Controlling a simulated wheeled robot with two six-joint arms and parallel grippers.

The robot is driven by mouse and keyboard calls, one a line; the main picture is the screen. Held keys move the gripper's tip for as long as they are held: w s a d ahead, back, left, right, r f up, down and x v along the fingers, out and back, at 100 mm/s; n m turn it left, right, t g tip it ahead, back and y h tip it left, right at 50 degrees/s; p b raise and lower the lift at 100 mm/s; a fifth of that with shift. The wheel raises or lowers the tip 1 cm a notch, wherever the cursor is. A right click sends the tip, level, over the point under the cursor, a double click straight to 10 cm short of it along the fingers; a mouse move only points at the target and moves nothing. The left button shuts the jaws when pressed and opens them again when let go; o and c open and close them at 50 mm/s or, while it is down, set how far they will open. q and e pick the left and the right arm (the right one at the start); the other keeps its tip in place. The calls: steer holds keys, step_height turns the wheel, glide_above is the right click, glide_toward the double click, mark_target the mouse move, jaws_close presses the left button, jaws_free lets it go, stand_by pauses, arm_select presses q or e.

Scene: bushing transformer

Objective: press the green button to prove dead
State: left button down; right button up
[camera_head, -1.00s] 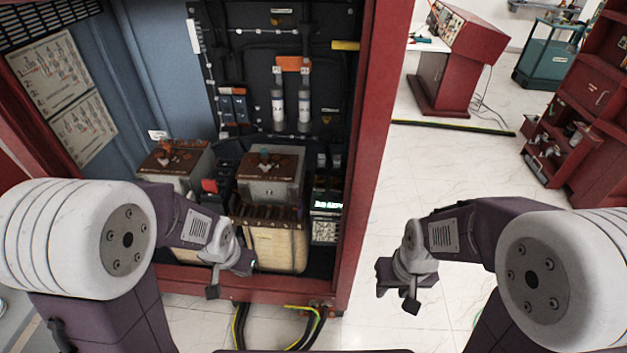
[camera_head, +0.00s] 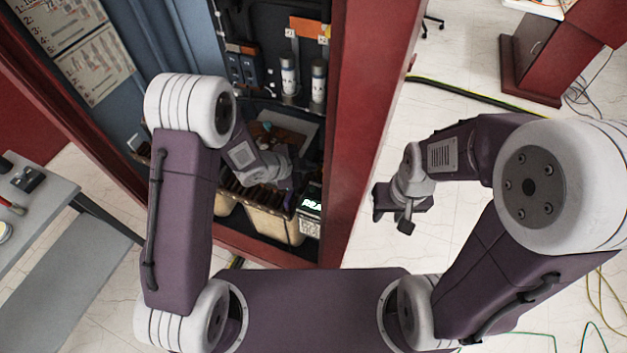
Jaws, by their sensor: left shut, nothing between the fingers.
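I cannot make out a green button in the head view. A small device with a lit text display (camera_head: 311,203) stands at the lower right inside the open red cabinet (camera_head: 352,130), and its white keypad-like panel (camera_head: 309,226) shows below the display. My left gripper (camera_head: 287,203) is inside the cabinet, just left of the display, shut and empty. Whether it touches the device is not clear. My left arm hides part of the transformer units behind it. My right gripper (camera_head: 388,205) hangs outside the cabinet, right of its red frame, over the floor; its fingers are not clear.
A transformer (camera_head: 290,127) with a brown top sits behind my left gripper. Two white cylinders (camera_head: 289,78) stand above it. A grey table (camera_head: 60,235) with tools is at the left. A red console (camera_head: 540,60) is at the back right.

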arm_select(q)
steer(key=shift+d, duration=0.15)
steer(key=b, duration=0.8)
glide_above(310, 191)
step_height(310, 191, down, 9)
steer(key=shift+r, duration=0.1)
stand_by(1.6)
steer(key=shift+f, duration=0.4)
steer(key=shift+f+b, duration=0.5)
steer(key=shift+b, duration=0.2)
steer(key=shift+r, duration=0.1)
stand_by(0.4)
steer(key=shift+r+p, duration=0.8)
steer(key=shift+r, duration=0.05)
